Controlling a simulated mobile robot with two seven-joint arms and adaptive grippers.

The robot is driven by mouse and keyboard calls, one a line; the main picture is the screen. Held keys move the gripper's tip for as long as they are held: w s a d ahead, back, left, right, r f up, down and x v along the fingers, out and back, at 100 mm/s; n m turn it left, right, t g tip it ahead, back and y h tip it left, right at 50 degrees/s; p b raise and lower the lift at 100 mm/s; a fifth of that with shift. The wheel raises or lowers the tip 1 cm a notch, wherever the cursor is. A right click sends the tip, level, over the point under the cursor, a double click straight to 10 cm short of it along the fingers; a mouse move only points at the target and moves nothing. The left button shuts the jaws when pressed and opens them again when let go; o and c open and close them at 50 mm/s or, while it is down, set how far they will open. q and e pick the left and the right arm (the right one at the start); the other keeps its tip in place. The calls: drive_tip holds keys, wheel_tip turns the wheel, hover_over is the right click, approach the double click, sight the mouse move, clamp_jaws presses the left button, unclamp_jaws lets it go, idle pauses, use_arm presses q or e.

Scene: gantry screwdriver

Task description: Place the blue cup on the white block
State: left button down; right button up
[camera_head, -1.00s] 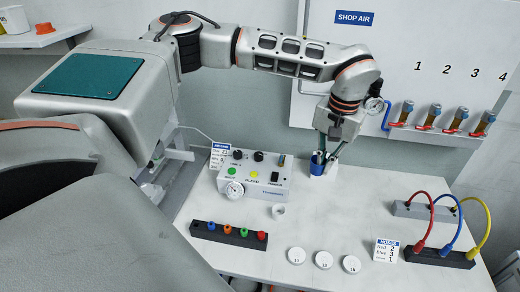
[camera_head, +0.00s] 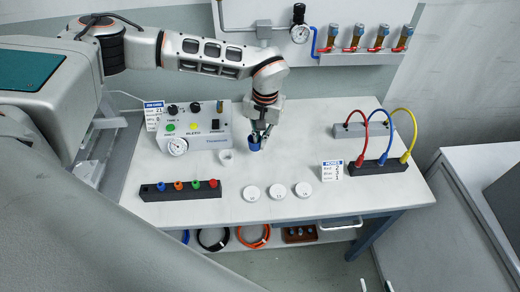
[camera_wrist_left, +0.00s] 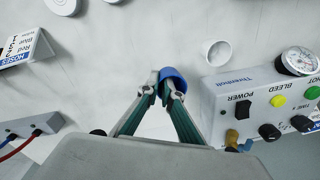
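The blue cup (camera_head: 254,144) is at my left gripper's tips, over the table right of the control box. In the left wrist view its blue rim (camera_wrist_left: 173,75) shows at the fingertips. My left gripper (camera_head: 262,131) points down, its fingers drawn in on the cup; the wrist view shows the fingertips (camera_wrist_left: 163,92) close together at its wall. I cannot tell whether the cup touches the table. My right gripper is not in view.
The control box (camera_head: 195,130) with gauge and knobs stands close left of the cup. A black strip with coloured plugs (camera_head: 179,190), several white discs (camera_head: 276,192) and a hose block (camera_head: 378,168) lie around.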

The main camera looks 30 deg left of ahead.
use_arm(q)
drive_tip(key=shift+f, duration=2.1)
drive_tip(key=shift+f, duration=0.1)
drive_tip(key=shift+f, duration=0.1)
drive_tip(key=c, duration=2.2)
unclamp_jaws()
drive_tip(key=shift+c, duration=0.2)
